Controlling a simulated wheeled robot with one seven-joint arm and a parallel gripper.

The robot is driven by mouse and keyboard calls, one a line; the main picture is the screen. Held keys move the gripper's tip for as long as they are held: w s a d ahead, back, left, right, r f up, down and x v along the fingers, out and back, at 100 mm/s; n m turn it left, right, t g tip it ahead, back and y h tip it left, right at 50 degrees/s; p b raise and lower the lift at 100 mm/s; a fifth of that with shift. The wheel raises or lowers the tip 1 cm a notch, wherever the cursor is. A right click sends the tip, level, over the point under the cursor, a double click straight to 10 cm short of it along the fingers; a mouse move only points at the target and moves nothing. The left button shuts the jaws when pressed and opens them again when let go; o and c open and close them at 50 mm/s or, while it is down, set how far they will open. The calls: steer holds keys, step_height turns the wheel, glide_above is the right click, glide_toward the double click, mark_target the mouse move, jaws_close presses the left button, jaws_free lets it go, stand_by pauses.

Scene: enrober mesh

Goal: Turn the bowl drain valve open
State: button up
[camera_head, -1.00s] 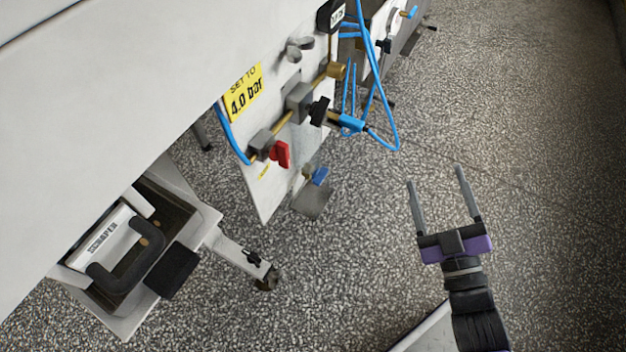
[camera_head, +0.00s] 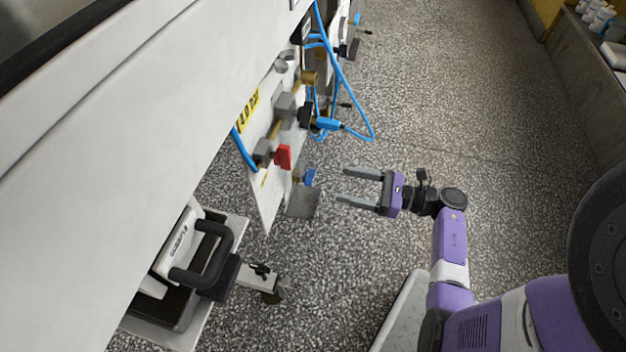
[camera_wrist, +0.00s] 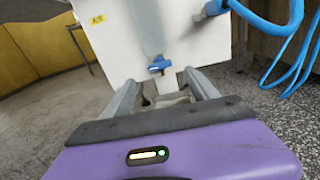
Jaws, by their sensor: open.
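A small valve with a blue handle (camera_head: 309,177) sits low at the bottom of the white panel, above a grey plate. It also shows in the wrist view (camera_wrist: 159,65), ahead between my fingers, with the handle lying roughly crosswise. No label naming it as the bowl drain valve is readable. My gripper (camera_head: 341,185) is open and empty, its fingers pointing left toward the blue handle with a gap between. In the wrist view, my gripper (camera_wrist: 159,80) has one finger on each side below the handle.
A red handle (camera_head: 283,157) and a black knob (camera_head: 306,115) are on the panel, with blue hoses (camera_head: 361,125) looping out beside them. A caster leg (camera_head: 262,282) is near. Open floor lies right.

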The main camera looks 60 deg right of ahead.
mark_target(314, 177)
steer(key=b+x, duration=0.1)
steer(key=x, duration=0.7)
steer(key=shift+s, duration=0.1)
steer(key=c, duration=1.4)
steer(key=shift+o, duration=0.2)
